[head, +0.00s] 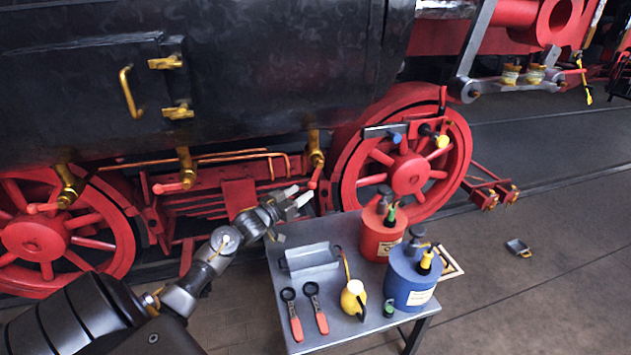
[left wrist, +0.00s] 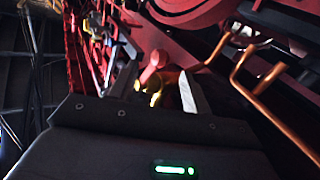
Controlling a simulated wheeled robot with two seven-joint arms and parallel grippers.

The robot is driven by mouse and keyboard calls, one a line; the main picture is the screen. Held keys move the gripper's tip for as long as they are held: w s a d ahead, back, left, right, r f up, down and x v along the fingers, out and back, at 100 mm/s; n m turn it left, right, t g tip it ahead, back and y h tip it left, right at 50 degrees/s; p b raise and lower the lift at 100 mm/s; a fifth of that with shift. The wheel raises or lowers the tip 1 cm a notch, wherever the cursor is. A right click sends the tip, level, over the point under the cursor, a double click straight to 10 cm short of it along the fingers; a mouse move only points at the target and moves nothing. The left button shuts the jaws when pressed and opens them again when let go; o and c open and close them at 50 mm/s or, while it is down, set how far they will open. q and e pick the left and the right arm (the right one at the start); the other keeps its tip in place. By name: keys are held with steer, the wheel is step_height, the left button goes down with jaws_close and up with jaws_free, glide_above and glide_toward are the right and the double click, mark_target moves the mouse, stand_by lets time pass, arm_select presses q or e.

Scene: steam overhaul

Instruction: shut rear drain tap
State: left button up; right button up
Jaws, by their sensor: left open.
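Three brass drain taps with red levers hang under the black tank: a left one (head: 68,188), a middle one (head: 186,168) and a right one (head: 316,158). I cannot tell from the picture which is named rear. The left and middle levers point left, roughly level; the right tap's lever (head: 313,178) slants downward. My left gripper (head: 298,195) is open and empty, just below and left of that lever. In the left wrist view a red lever end (left wrist: 153,64) and blurred brass (left wrist: 155,88) show by the fingers, partly hidden. My right gripper is out of view.
A grey table (head: 330,230) stands right of my left arm, bearing a red can (head: 380,235), a blue can (head: 410,280), red-handled tools (head: 315,310) and a yellow oiler (head: 353,298). Red spoked wheels flank the taps. Copper pipes (head: 240,155) run between them.

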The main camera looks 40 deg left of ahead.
mark_target(316, 175)
arm_select(q)
steer(key=w+p, duration=0.1)
steer(key=w, duration=0.7)
steer(key=shift+d, duration=0.15)
jaws_close()
